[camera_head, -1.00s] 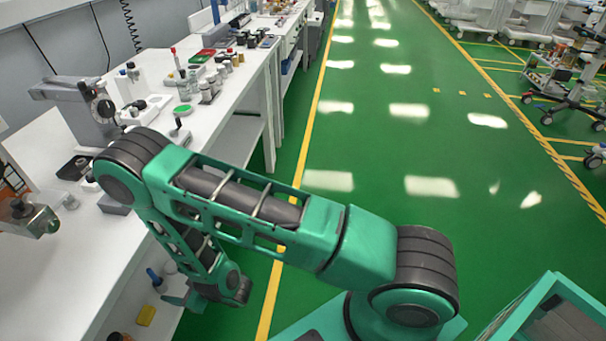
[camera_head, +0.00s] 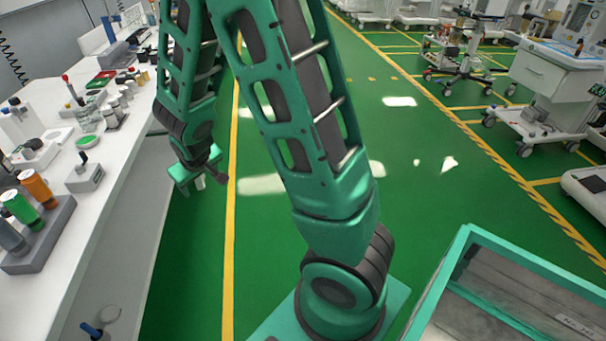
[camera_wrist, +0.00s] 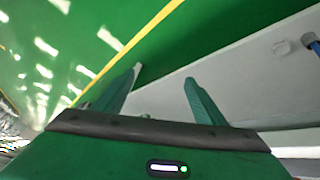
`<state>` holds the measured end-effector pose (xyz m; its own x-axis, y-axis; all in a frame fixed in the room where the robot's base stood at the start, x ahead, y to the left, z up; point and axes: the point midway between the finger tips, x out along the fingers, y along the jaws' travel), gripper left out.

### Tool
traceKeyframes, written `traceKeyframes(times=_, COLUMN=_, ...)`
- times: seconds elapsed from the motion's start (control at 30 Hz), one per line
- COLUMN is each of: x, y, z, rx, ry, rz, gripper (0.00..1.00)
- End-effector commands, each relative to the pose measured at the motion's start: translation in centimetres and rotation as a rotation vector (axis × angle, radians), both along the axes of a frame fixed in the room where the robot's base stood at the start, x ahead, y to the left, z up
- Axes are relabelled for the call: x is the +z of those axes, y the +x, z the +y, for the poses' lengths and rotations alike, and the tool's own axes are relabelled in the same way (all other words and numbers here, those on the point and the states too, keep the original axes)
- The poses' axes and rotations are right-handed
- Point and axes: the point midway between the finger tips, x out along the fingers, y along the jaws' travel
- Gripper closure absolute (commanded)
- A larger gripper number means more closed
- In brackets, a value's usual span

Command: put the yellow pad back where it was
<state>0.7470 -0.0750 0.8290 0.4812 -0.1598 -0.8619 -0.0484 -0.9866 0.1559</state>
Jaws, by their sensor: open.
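The yellow pad is in neither view now. My gripper (camera_head: 198,180) hangs over the green floor just right of the white bench (camera_head: 125,140), at the left of the head view. In the wrist view my gripper (camera_wrist: 163,75) has its two fingers spread apart. Nothing shows between them but floor and a pale grey surface. A blue-handled item (camera_head: 92,330) stands on the lower shelf under the bench, and its blue part also shows at the right edge of the wrist view (camera_wrist: 316,48).
A green-rimmed bin (camera_head: 445,275) is at lower right. White carts (camera_head: 560,75) stand far right. The green aisle between is clear.

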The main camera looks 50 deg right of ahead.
Motion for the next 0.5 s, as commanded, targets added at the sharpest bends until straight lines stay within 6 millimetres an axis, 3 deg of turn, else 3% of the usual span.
traceKeyframes(times=0.03, x=1.6, y=-1.3, z=-1.8, rx=-0.045, ry=0.007, rz=0.019, gripper=0.35)
traceKeyframes(times=0.2, x=5.3, y=-7.2, z=-6.5, rx=-0.177, ry=0.04, rz=0.118, gripper=0.35)
traceKeyframes(times=0.33, x=7.8, y=-12.4, z=-9.0, rx=-0.272, ry=0.081, rz=0.194, gripper=0.35)
traceKeyframes(times=0.5, x=10.7, y=-19.8, z=-10.8, rx=-0.383, ry=0.15, rz=0.289, gripper=0.35)
